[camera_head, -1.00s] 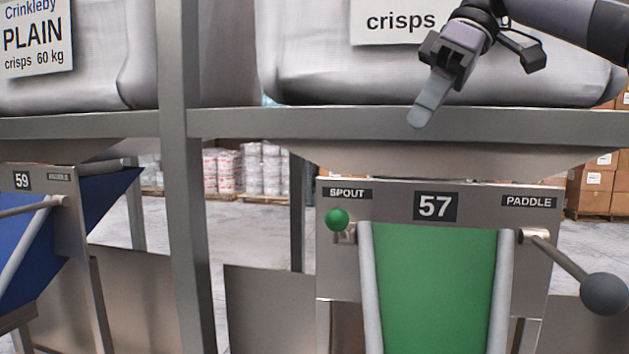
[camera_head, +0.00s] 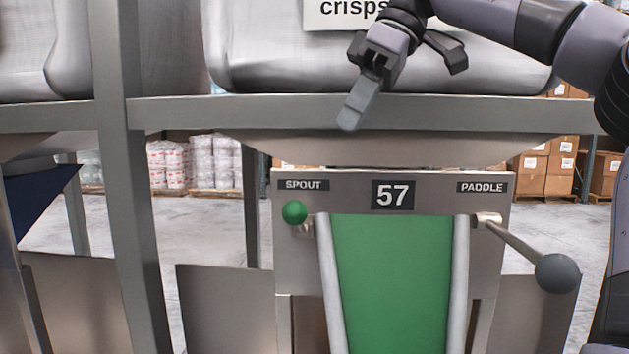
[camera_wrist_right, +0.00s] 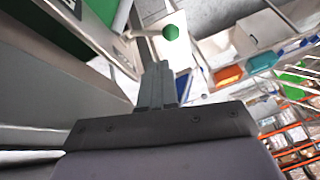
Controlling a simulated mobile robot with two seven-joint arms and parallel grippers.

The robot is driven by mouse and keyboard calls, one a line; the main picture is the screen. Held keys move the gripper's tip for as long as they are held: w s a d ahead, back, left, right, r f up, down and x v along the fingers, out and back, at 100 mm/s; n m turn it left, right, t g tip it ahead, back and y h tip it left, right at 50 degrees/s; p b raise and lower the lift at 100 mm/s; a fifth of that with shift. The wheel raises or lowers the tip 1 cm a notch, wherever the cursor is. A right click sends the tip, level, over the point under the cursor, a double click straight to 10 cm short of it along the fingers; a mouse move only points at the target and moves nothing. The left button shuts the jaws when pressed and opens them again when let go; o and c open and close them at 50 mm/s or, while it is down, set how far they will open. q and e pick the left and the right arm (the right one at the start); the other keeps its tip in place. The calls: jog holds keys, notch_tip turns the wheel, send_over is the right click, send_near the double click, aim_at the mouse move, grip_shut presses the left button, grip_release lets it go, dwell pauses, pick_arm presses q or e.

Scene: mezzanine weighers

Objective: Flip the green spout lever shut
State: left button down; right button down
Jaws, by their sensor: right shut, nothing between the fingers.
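The green spout lever's ball knob (camera_head: 295,212) is at the upper left of the weigher panel (camera_head: 340,182), under the SPOUT label (camera_head: 303,185). The knob points toward me, so its stem is mostly hidden. In the right wrist view the green knob (camera_wrist_right: 170,33) shows beyond my fingertips, apart from them. My right gripper (camera_head: 350,118) is shut and empty, in front of the grey beam, above and to the right of the knob. In the wrist view its shut fingers (camera_wrist_right: 157,70) point toward the knob's side. My left gripper is not in view.
The paddle lever with a grey ball (camera_head: 557,273) sticks out at the panel's right. A green chute (camera_head: 391,280) runs down the middle. A grey post (camera_head: 133,200) and crossbeam (camera_head: 470,112) frame the left and top.

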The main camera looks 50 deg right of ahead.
send_near(303, 204)
notch_tip(303, 204, down, 5)
jog(key=w, duration=0.3)
jog(key=shift+s+a+f, duration=0.1)
jog(key=shift+a+f, duration=0.15)
jog(key=shift+a, duration=0.25)
jog(key=shift+a+f, duration=0.2)
jog(key=shift+a, duration=0.25)
jog(key=shift+d+f, duration=0.1)
